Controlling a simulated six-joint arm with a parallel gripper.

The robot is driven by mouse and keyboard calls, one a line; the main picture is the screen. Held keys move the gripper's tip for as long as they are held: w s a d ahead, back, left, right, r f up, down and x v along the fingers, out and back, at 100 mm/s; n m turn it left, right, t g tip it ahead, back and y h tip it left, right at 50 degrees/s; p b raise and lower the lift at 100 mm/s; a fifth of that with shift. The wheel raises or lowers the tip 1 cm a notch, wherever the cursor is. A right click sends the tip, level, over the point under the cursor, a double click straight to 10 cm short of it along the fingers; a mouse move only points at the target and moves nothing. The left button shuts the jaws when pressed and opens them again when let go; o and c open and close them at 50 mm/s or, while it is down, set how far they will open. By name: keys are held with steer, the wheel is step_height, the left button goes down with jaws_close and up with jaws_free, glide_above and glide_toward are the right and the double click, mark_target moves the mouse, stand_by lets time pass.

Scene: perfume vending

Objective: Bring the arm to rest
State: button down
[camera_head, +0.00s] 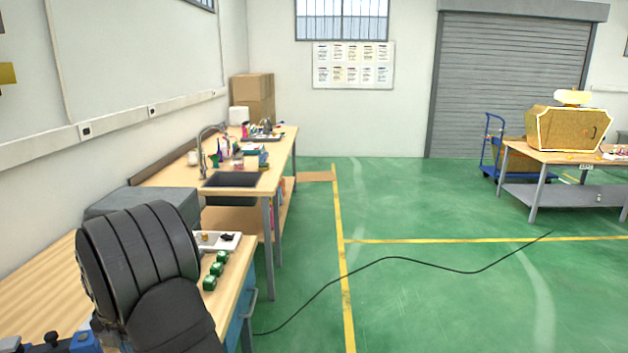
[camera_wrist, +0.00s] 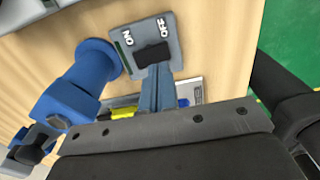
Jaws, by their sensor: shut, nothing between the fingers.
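In the wrist view my gripper (camera_wrist: 156,74) shows as narrow grey-blue fingers, closed together with nothing between them. Its tips appear in front of the lower edge of a grey switch plate (camera_wrist: 128,44) marked ON and OFF, with a black rocker; I cannot tell whether they touch it. In the head view my black arm link fills the lower left over the wooden bench, and the gripper itself is not visible there.
A blue fixture (camera_wrist: 80,82) stands left of the fingers. Several green items (camera_head: 217,269) and a white tray (camera_head: 228,242) lie on the near bench (camera_head: 36,300). A grey box (camera_head: 150,203) stands behind my arm. A black cable (camera_head: 400,259) crosses the open green floor.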

step_height(320, 180, down, 4)
steer(key=shift+r, duration=0.2)
steer(key=s+r+t, duration=0.1)
steer(key=s+r, duration=0.2)
steer(key=r, duration=1.7)
steer(key=shift+d+r+y, duration=0.35)
steer(key=shift+y, duration=0.05)
steer(key=shift+f, duration=0.15)
steer(key=shift+g+h, duration=0.4)
steer(key=shift+g, duration=0.1)
steer(key=w+f, duration=0.1)
steer(key=f, duration=0.5)
steer(key=w+f, duration=0.1)
steer(key=f, duration=0.6)
steer(key=w+f, duration=0.1)
steer(key=f, duration=0.5)
steer(key=shift+a+f, duration=0.35)
steer(key=shift+r, duration=0.15)
